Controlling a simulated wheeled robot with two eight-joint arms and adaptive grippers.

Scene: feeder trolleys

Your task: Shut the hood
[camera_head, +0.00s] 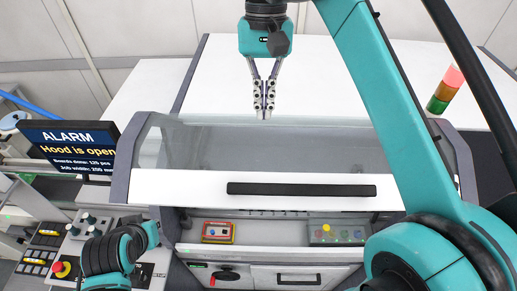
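The hood has a clear grey window and a white front panel (205,188) with a long black handle (300,189). It sits in the middle of the machine, and a dark gap shows below its front edge. The screen (72,148) at left reads "ALARM, Hood is open". My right gripper (264,112) points down above the back edge of the hood window, behind the handle and apart from it in the picture. Its fingertips are together with nothing visible between them. My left arm shows at the lower left; its gripper is not in view.
A light tower (446,90) with red, amber and green sections stands at the right. Below the hood are a red-yellow switch box (217,232), a button panel (337,233) and a drawer (298,280). A control desk with a red stop button (61,269) is at lower left.

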